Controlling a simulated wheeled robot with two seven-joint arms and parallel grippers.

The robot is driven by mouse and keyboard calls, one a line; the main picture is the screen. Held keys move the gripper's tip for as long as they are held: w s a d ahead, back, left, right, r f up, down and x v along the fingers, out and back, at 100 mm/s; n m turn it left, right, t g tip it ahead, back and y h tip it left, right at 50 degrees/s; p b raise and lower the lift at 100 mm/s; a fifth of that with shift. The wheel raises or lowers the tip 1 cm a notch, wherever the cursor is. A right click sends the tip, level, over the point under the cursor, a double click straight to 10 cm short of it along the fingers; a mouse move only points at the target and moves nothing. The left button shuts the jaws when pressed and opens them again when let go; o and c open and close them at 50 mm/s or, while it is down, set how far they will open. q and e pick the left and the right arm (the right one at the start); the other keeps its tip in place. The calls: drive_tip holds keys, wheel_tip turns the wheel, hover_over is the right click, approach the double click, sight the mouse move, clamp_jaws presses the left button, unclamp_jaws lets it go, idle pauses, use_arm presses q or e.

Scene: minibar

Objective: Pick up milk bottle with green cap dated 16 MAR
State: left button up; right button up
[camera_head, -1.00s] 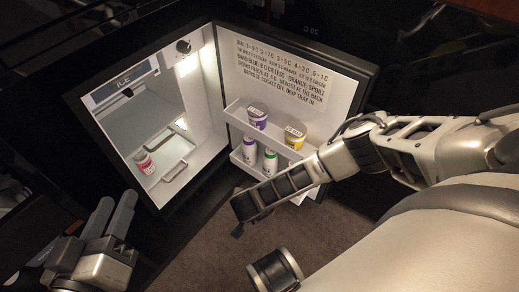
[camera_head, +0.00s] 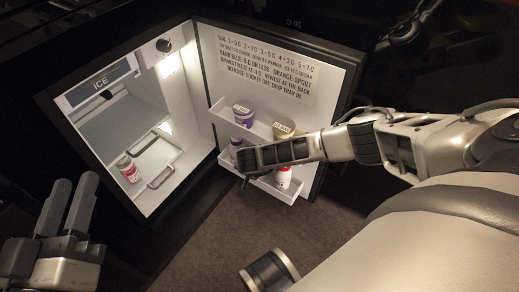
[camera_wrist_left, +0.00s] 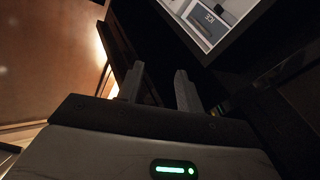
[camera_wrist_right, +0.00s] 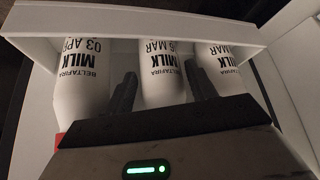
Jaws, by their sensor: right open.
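Three white milk bottles stand in the lower door rack, upside down in the right wrist view. The middle bottle (camera_wrist_right: 161,72) has a label ending in "6 MAR", partly covered by the rack's rail; its cap is hidden. The bottle on the left (camera_wrist_right: 85,85) reads "03 APR" with some red at its cap; the one on the right (camera_wrist_right: 224,72) reads MAR. My right gripper (camera_wrist_right: 159,70) is open, its fingers on either side of the middle bottle; contact is unclear. My left gripper (camera_head: 73,182) is open and empty, left of the fridge.
The open fridge door (camera_head: 322,75) carries an upper rack with a purple-lidded tub (camera_head: 243,117) and a yellow tub (camera_head: 285,130) close above my right forearm. A pink-labelled bottle (camera_head: 128,171) stands inside the fridge. The rack rail (camera_wrist_right: 190,24) crosses the bottles.

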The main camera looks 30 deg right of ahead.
drive_tip(key=shift+w+f, duration=0.1)
drive_tip(key=c, duration=0.9)
